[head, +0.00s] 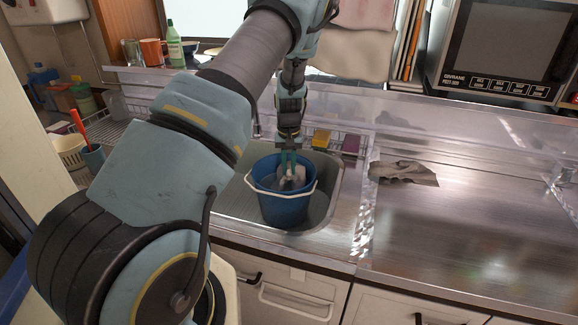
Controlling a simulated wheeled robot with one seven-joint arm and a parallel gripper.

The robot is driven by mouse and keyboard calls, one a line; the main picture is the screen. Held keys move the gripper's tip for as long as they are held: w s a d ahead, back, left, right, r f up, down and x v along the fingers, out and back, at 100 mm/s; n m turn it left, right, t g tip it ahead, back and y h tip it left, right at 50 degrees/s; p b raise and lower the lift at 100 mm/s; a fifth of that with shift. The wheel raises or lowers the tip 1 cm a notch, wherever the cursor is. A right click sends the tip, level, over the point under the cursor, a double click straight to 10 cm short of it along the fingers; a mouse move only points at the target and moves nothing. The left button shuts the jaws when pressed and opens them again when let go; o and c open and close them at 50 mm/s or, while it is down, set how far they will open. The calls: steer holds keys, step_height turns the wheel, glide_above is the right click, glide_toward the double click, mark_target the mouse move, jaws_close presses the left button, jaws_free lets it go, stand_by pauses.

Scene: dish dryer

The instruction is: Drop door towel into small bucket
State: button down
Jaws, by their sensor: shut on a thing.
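The small bucket (285,211) is blue with a pale handle and stands upright in the sink. My gripper (288,162) points down into the bucket's mouth. It is shut on a pale grey-white cloth, which looks like the door towel (293,178). The cloth hangs within the bucket's rim; its lower part is hidden by the front wall, so I cannot tell whether it touches the bottom.
The steel sink (236,195) surrounds the bucket. A crumpled grey cloth (404,173) lies on the counter to the right. A yellow sponge (321,138) sits behind the bucket. A microwave (505,50) stands back right. The right counter is mostly clear.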

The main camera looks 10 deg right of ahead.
jaws_free()
stand_by(0.9)
step_height(320, 180, up, 6)
steer(key=p, duration=0.3)
steer(key=shift+f, duration=0.2)
stand_by(0.3)
step_height(320, 180, up, 11)
steer(key=b, duration=0.3)
